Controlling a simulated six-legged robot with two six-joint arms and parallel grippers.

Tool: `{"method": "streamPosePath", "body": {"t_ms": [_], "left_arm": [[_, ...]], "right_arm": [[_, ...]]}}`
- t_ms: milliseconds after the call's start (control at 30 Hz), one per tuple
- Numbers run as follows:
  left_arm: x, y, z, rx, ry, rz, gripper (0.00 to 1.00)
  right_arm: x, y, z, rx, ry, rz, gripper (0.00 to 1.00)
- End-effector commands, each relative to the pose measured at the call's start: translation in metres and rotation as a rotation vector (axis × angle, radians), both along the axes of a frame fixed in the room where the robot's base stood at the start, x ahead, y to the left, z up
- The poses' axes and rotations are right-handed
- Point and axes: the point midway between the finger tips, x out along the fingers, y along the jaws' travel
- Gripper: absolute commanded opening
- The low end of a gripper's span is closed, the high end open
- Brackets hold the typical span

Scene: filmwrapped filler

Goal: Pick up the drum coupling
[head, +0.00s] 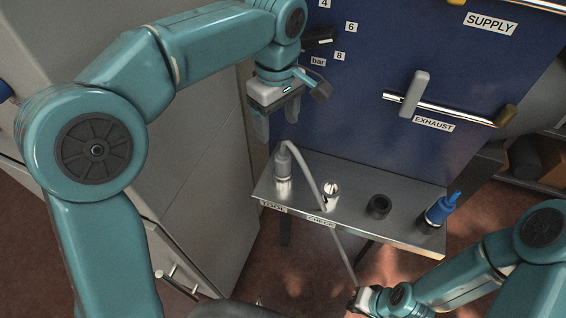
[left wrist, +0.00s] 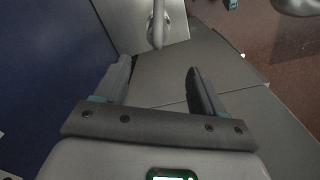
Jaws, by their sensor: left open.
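A grey cylindrical coupling with a grey hose on its top (head: 283,168) stands upright on the steel shelf (head: 345,217), at the end labelled TOOL. I take it to be the drum coupling; no label names it so. It also shows in the left wrist view (left wrist: 158,27), beyond the fingertips. My left gripper (head: 277,122) is open and empty, above the coupling and apart from it. Its two fingers (left wrist: 158,70) show spread in the left wrist view. My right gripper (head: 362,299) is low at the bottom, by the hose's lower end; whether it touches the hose is unclear.
The shelf also holds a small metal fitting (head: 330,190), a black ring (head: 379,206) and a blue-tipped fitting (head: 441,208). A blue panel (head: 370,80) with a grey handle (head: 414,94) stands behind. A grey cabinet (head: 190,130) bounds the left side.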

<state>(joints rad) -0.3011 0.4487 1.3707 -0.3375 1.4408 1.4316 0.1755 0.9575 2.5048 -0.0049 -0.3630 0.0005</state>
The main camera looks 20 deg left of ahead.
Motion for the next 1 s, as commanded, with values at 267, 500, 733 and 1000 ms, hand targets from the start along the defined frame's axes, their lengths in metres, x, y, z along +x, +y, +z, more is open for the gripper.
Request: {"method": "streamPosePath", "body": {"t_ms": [267,500,733,1000], "left_arm": [[-0.003,-0.001,-0.063,0.001,0.003,0.0,0.7],[-0.002,-0.002,-0.083,0.0,0.002,-0.002,0.7],[-0.001,-0.01,-0.118,0.001,0.005,-0.001,0.7],[0.001,-0.01,-0.133,-0.001,0.0,-0.001,0.7]], "right_arm": [[0.0,0.0,0.0,0.0,0.0,-0.001,0.0],[0.0,0.0,0.002,0.0,0.0,0.0,0.0],[0.0,0.0,0.012,0.0,0.0,0.0,0.0],[0.0,0.0,0.013,0.0,0.0,0.0,0.0]]}}
